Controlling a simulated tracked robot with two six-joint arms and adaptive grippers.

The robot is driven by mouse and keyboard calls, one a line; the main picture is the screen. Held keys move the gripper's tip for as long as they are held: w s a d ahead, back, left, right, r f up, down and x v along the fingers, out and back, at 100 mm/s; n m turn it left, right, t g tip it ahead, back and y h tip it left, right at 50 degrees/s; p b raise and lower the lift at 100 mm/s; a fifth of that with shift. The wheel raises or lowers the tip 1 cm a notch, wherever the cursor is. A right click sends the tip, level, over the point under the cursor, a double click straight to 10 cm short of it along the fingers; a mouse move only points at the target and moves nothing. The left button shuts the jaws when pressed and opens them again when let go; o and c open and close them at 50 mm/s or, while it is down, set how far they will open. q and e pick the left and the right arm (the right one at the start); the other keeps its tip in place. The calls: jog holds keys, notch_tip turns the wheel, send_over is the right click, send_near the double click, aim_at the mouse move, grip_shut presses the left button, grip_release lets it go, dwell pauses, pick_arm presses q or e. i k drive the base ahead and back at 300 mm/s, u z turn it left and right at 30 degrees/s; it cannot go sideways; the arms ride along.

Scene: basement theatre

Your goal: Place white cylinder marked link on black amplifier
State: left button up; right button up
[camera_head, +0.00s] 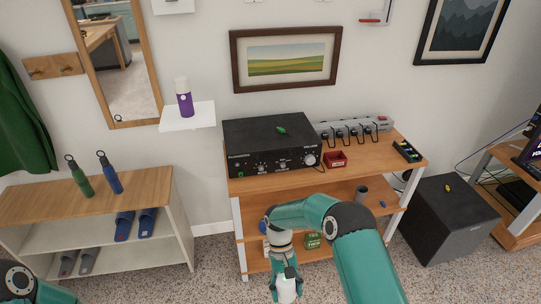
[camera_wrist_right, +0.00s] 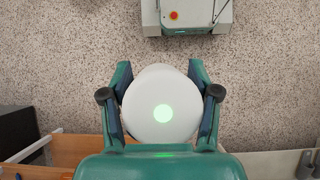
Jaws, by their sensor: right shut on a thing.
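The white cylinder (camera_head: 288,292) is held low in front of the shelf unit in the head view. My right gripper (camera_head: 286,282) is shut on it. In the wrist view the cylinder's round white end (camera_wrist_right: 160,122) with a glowing green dot sits between the two fingers. No marking reading link can be made out. The black amplifier (camera_head: 255,133) stands on the top board of the wooden shelf unit, above and behind the cylinder and apart from it. My left gripper is out of view; only part of my left arm shows at the lower left.
A small green object (camera_head: 281,130) lies on the amplifier's top. A power strip (camera_head: 360,127) and a red tray (camera_head: 335,161) are to its right. A wall shelf (camera_head: 200,117) with a purple bottle (camera_head: 184,104) is at its left. A black speaker (camera_head: 447,222) stands at right.

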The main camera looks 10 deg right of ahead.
aim_at(246, 140)
jog(key=u, duration=0.45)
jog(key=i, duration=1)
jog(key=z, duration=0.4)
